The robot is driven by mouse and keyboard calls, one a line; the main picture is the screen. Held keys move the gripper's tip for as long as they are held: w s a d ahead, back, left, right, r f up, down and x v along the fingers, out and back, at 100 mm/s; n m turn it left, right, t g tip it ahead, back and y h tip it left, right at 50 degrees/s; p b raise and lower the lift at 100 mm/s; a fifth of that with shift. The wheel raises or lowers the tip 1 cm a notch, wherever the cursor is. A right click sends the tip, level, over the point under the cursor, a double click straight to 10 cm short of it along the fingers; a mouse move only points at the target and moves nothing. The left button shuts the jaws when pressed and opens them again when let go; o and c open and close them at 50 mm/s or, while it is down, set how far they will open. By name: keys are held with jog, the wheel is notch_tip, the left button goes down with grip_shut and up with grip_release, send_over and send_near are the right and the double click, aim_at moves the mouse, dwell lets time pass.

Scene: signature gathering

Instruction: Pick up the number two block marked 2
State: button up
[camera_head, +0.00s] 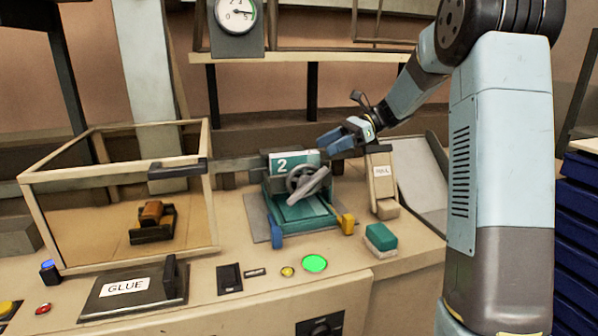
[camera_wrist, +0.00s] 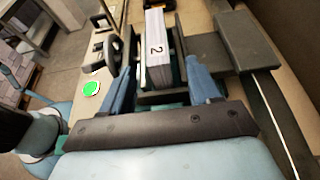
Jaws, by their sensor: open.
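The block marked 2 (camera_head: 291,161) sits upright in the top of a teal press-like machine (camera_head: 300,207) on the bench. In the head view its marked face is teal with a white patch bearing the 2. In the wrist view the block (camera_wrist: 156,50) is a pale, layered slab with a dark 2, ahead of the fingers. My gripper (camera_head: 335,139) has blue fingers and is open, just right of the block in the head view. In the wrist view the gripper (camera_wrist: 160,88) has one finger to each side of the block's line.
A handwheel (camera_head: 307,182) is on the machine's front. A glass-sided case (camera_head: 120,195) stands at left, with a GLUE lid (camera_head: 127,288) before it. A green-lit button (camera_head: 315,263) and a teal-topped stamp (camera_head: 380,238) are in front. A labelled beige holder (camera_head: 382,180) stands at right.

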aim_at(300, 159)
jog(key=shift+x, duration=4.75)
jog(key=shift+c, duration=0.3)
jog(key=c, duration=1.1)
